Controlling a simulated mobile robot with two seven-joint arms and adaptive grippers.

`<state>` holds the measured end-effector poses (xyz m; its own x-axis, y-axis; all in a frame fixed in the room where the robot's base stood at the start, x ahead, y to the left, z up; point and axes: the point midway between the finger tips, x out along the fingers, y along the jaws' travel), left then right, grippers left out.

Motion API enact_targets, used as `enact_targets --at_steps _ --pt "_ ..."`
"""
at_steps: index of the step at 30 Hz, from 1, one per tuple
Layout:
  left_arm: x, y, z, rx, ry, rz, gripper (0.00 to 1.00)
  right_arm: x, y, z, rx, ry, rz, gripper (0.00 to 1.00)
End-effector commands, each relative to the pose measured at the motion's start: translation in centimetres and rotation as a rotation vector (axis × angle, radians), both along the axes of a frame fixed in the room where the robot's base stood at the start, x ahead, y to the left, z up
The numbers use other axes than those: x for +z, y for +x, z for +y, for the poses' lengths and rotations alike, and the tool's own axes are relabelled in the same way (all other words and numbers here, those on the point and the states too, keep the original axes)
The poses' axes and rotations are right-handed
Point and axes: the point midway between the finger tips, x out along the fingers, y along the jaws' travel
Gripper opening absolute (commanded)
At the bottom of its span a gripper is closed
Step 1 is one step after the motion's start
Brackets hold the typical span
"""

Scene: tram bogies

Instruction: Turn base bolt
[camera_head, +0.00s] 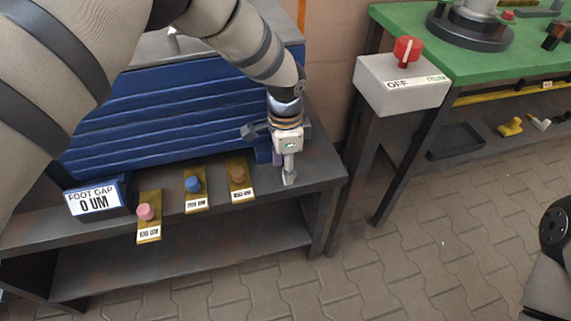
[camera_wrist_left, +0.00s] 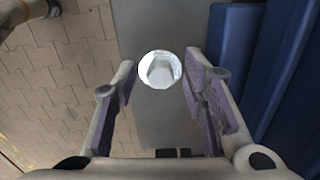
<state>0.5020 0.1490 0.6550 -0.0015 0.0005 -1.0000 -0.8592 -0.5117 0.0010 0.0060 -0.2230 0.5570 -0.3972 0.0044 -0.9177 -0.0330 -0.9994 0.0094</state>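The bolt (camera_wrist_left: 160,70) shows in the left wrist view as a bright silver hexagonal head on a round flange, above the grey bench top. My left gripper (camera_wrist_left: 160,62) is open, with one purple-padded finger on each side of the bolt head and gaps visible on both sides. In the head view my left gripper (camera_head: 284,168) points down at the right end of the bench, beside the blue ribbed block. There I cannot tell the bolt apart from the near finger, which may hide it. My right gripper is out of view.
The blue ribbed block (camera_head: 170,110) stands close behind the gripper. A display (camera_head: 93,201) reads "FOOT GAP 0 UM". Pink (camera_head: 145,212), blue (camera_head: 193,184) and brown (camera_head: 238,175) buttons sit on brass plates. A grey box with a red knob (camera_head: 407,51) stands right, by a green table (camera_head: 490,50).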

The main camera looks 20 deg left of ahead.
Motion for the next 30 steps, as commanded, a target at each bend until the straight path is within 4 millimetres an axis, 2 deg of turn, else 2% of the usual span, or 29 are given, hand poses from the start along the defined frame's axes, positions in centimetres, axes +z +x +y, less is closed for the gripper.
enact_targets --at_steps 4,9,15,19,30 --pt "2.8 0.2 0.0 0.000 -0.001 -0.005 0.39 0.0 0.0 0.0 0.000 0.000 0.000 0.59" --pt "7.5 0.2 0.0 0.002 -0.001 -0.006 0.39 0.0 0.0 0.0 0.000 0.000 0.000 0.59" --pt "11.1 0.1 0.0 -0.001 -0.001 -0.003 0.39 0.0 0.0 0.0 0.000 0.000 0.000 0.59" --pt "11.9 0.0 0.0 -0.001 0.000 0.000 0.39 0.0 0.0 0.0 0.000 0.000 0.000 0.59" --pt "11.9 0.0 0.0 0.000 0.000 0.000 0.39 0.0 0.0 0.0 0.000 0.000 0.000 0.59"
